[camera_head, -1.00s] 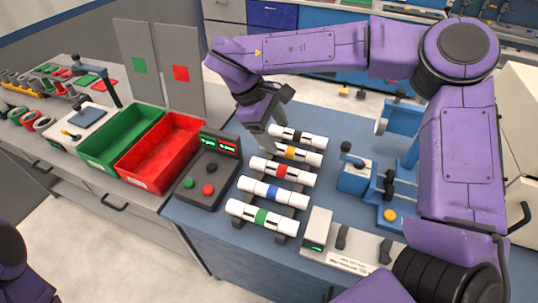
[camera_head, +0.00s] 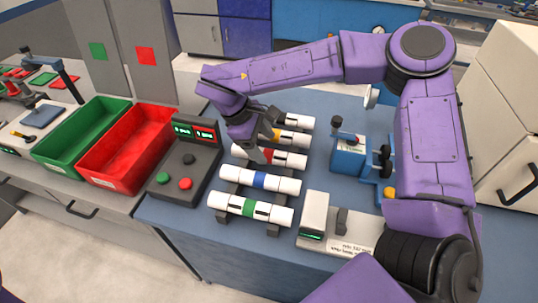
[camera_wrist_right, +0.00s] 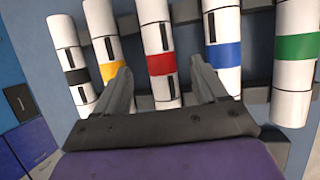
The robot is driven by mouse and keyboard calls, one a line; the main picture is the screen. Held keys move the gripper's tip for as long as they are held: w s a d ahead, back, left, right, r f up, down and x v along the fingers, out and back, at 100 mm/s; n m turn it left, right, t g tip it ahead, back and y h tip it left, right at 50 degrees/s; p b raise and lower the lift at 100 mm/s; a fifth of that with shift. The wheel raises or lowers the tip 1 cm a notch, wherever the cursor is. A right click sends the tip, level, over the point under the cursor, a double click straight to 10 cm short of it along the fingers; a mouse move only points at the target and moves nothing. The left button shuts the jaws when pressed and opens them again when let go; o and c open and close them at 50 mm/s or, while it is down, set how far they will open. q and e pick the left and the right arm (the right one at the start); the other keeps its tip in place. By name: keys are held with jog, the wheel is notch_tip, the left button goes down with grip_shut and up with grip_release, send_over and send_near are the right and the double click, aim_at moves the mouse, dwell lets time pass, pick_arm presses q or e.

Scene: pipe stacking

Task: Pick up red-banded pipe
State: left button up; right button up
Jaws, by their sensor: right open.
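The red-banded pipe (camera_head: 291,161) is white with a red middle band and lies on a dark rack among other banded pipes. My right gripper (camera_head: 262,149) is over it and hides part of its left half in the head view. In the right wrist view the pipe (camera_wrist_right: 158,60) runs between the two open fingers of my right gripper (camera_wrist_right: 161,78). The jaws are empty, with the pipe centred in the gap. I cannot tell whether the fingertips reach down beside it. My left gripper is not in view.
A blue-banded pipe (camera_head: 262,181) and a green-banded pipe (camera_head: 250,209) lie nearer; a yellow-banded pipe (camera_wrist_right: 106,45) and a black-banded pipe (camera_wrist_right: 73,70) lie on the other side. Red (camera_head: 132,150) and green (camera_head: 83,138) bins stand left, beyond a button box (camera_head: 184,162). A blue fixture (camera_head: 348,160) stands right.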

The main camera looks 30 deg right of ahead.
aim_at(271, 152)
jog(key=p+x, duration=0.1)
jog(key=x, duration=0.3)
jog(key=shift+s+d+f, duration=0.1)
jog(key=shift+s, duration=0.05)
jog(key=shift+d+f, duration=0.15)
jog(key=shift+f, duration=0.15)
jog(key=c, duration=1.2)
jog(key=shift+r, duration=0.1)
jog(key=shift+r, duration=0.25)
notch_tip(271, 152, up, 3)
jog(key=shift+f, duration=0.1)
jog(key=s+a+r+b, duration=0.1)
jog(key=s+a+r, duration=0.1)
jog(key=a+r, duration=0.1)
jog(key=s+a+r+b, duration=0.2)
jog(key=s+a+r, duration=0.1)
jog(key=a, duration=0.1)
jog(key=s+a+r+b, duration=0.1)
jog(key=s+a+r, duration=0.2)
jog(key=a, duration=0.1)
jog(key=shift+s+a+r, duration=0.15)
jog(key=shift+s+r, duration=0.1)
jog(key=shift+r, duration=0.05)
